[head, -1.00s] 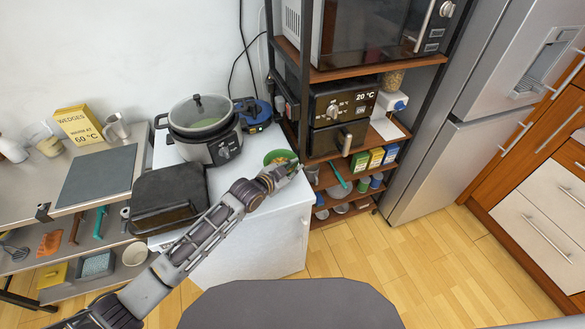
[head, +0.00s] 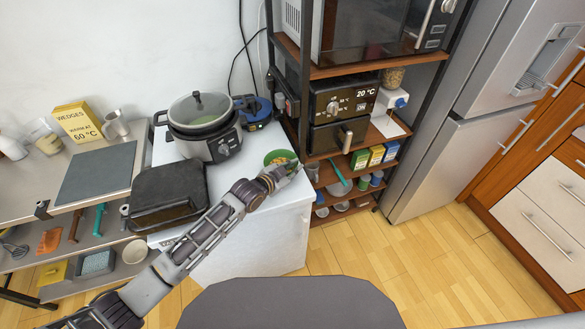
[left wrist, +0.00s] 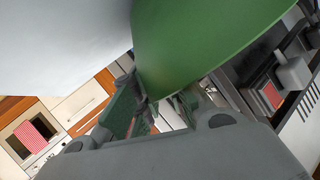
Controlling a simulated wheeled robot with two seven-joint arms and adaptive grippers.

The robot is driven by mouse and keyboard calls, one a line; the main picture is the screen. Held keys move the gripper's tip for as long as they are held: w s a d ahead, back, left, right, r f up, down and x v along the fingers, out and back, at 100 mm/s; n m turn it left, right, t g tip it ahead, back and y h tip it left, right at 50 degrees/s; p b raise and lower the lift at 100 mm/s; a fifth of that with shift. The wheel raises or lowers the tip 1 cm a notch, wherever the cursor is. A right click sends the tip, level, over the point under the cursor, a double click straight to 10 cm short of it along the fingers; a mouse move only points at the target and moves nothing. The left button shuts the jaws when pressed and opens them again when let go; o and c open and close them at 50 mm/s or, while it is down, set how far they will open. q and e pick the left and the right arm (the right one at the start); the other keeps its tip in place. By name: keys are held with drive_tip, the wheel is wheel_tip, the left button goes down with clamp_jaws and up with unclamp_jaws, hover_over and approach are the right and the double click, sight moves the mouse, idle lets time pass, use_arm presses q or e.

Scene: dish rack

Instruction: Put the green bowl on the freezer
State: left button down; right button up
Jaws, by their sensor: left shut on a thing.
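The green bowl (head: 272,157) sits at the right part of the white freezer top (head: 258,188), close to the black-framed shelf. It seems to be on or just above that surface; I cannot tell which. Something yellowish shows inside it. My left gripper (head: 290,168) is at the bowl's near right side, shut on its rim. In the left wrist view the bowl (left wrist: 200,45) fills the upper middle, with its edge between the fingers (left wrist: 160,108). A white surface, probably the freezer (left wrist: 60,40), shows beside it. My right gripper is out of view.
A multicooker (head: 205,140) and a black grill (head: 168,195) take up the left and back of the freezer top. A blue device (head: 257,108) stands behind. The shelf rack (head: 318,160) rises right of the bowl. A metal table (head: 70,205) stands left.

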use_arm(q)
drive_tip(key=shift+f, duration=0.2)
idle(0.6)
drive_tip(key=c, duration=1.4)
unclamp_jaws()
drive_tip(key=shift+s+a, duration=0.1)
drive_tip(key=shift+v, duration=5.85)
drive_tip(key=shift+f, duration=0.1)
drive_tip(key=shift+c, duration=0.2)
clamp_jaws()
